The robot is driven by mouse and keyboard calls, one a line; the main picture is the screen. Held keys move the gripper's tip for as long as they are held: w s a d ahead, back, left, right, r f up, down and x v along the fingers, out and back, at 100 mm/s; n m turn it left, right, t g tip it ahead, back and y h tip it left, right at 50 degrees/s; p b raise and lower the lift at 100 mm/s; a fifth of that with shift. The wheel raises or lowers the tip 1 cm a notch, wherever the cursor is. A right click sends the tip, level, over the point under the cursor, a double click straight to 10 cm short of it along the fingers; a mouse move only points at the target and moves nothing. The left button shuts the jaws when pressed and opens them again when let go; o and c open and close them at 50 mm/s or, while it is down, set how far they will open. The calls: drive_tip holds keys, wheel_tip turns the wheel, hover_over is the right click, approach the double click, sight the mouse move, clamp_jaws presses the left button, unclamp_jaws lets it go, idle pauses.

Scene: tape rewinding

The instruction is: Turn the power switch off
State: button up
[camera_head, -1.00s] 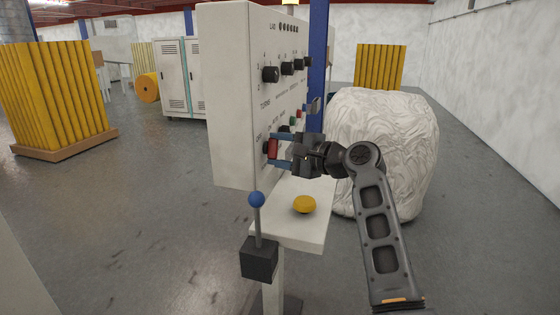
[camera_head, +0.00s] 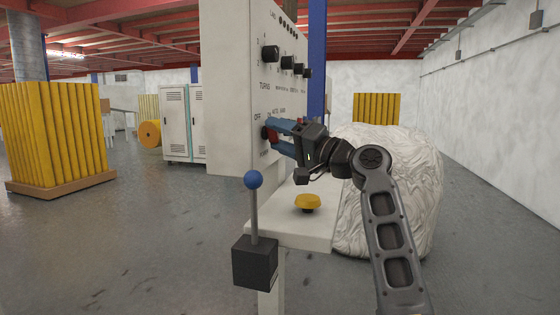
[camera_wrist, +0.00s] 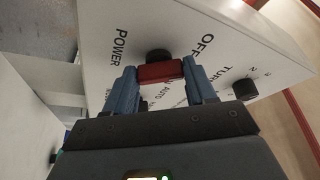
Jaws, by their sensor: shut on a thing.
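The power switch is a red handle (camera_head: 273,133) on a black round base, low on the white panel (camera_head: 228,85). My gripper (camera_head: 282,138) reaches it from the right, with its blue fingers closed around the red handle. The wrist view shows the handle (camera_wrist: 160,71) between the two fingertips (camera_wrist: 161,79), with the black base behind it. The words "POWER" and "OFF" are printed beside the switch. The fingers hide part of the panel and the handle's sides, so I cannot tell its exact setting.
Black knobs (camera_head: 271,54) sit higher on the panel. Below are a yellow button (camera_head: 307,202) on a white shelf and a blue-ball lever (camera_head: 253,180) on a black box. A white wrapped bale (camera_head: 405,205) stands behind my arm.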

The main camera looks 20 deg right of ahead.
drive_tip(key=shift+f+n+y+b, duration=0.2)
drive_tip(key=shift+n+b, duration=0.4)
drive_tip(key=shift+b, duration=0.25)
drive_tip(key=shift+f+n+y+b, duration=0.2)
drive_tip(key=shift+n+b, duration=0.4)
drive_tip(key=shift+b, duration=0.25)
drive_tip(key=shift+r, duration=0.1)
drive_tip(key=shift+r+n+b, duration=0.1)
drive_tip(key=shift+n+b, duration=0.25)
drive_tip(key=shift+n, duration=0.05)
drive_tip(key=o, duration=1)
drive_tip(key=shift+r, duration=0.1)
drive_tip(key=shift+o, duration=0.2)
drive_tip(key=v, duration=0.7)
drive_tip(key=shift+s+d+p, duration=0.2)
drive_tip(key=shift+d+p, duration=0.1)
drive_tip(key=shift+p, duration=0.1)
